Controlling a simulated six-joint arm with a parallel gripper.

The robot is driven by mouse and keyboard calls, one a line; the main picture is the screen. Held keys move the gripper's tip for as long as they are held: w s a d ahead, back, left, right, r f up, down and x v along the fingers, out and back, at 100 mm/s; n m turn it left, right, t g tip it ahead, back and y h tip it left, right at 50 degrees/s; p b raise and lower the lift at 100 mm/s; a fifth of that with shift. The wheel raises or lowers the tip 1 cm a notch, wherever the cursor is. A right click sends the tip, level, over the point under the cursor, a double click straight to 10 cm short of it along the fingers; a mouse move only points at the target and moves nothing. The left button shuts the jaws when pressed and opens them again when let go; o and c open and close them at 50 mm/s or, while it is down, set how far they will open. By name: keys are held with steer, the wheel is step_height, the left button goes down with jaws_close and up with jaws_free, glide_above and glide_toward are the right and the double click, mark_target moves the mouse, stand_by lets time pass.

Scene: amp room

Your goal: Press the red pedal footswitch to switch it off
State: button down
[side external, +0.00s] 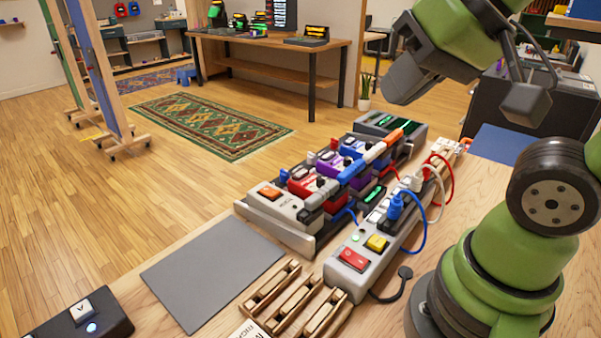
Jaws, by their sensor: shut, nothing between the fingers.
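A red pedal (301,187) sits on the grey pedalboard (262,230), between a pale pedal with an orange footswitch (269,193) and a purple pedal (327,165). Its own footswitch is small and hard to make out, and I cannot tell whether it is lit. A separate red rocker switch (354,259) is on the power strip to the right. My gripper (524,103) is shut and empty at the upper right, raised well clear of the pedals and touching nothing.
The power strip (333,276) also has a yellow switch (377,242) and plugs with blue, white and red cables. A wooden slatted rack (297,303) lies in front. A flat grey mat (212,275) is bare. A dark box with a switch (80,314) stands at the lower left.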

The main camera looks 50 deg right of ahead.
steer(key=w+d+m+h, duration=0.2)
steer(key=w+d+h, duration=0.1)
steer(key=w+d, duration=0.4)
steer(key=t+y, duration=0.2)
steer(key=y, duration=0.1)
glide_above(303, 172)
step_height(303, 172, down, 14)
steer(key=shift+m, duration=0.4)
steer(key=shift+f, duration=4.4)
